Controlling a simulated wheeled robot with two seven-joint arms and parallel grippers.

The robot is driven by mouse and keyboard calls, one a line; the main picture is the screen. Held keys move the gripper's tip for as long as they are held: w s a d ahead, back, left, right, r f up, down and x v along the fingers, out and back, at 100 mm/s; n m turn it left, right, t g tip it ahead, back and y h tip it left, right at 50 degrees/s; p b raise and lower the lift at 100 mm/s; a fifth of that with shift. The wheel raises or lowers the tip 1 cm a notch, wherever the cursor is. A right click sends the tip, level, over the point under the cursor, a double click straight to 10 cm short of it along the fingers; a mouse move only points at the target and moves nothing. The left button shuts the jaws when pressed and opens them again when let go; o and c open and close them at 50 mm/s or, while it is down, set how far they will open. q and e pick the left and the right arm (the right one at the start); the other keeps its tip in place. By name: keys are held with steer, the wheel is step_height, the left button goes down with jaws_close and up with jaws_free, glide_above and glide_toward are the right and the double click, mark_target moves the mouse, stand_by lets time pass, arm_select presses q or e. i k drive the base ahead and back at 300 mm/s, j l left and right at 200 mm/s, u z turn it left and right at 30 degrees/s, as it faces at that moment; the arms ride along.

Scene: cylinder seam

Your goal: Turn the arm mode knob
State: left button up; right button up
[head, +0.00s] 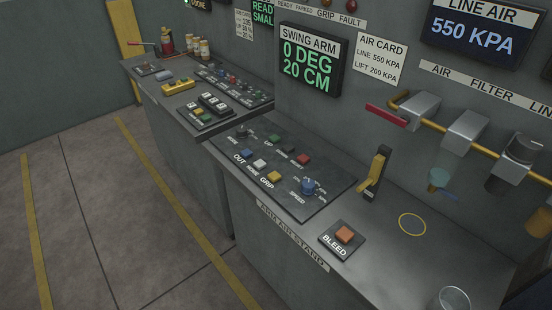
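The sloped dark control panel (325,207) sits on the grey stand labelled ARM AIR STAND. A small dark knob (243,131) is at its back left corner; its label is too small to read, so I cannot tell for sure that it is the arm mode knob. A blue knob (308,186) labelled SPEED is at the panel's right. Between them are a green button (274,140), a red button (303,159) and a yellow GRIP button (275,176). The swing arm display (309,61) reads 0 DEG, 20 CM. Neither gripper is in view.
An orange BLEED button (345,234) is right of the panel. Behind it stands a yellow-and-black lever (375,174). Air pipes with a red handle (387,116) jut from the wall. A clear cup (454,299) is at the front right. A second console (190,120) stands left.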

mark_target(242, 131)
steer(key=i+j+z, duration=0.15)
steer(key=z, duration=0.15)
steer(key=i+j+z, duration=0.1)
steer(key=j+z, duration=0.2)
steer(key=i+j+z, duration=0.1)
steer(key=j+z, duration=0.2)
steer(key=j, duration=0.1)
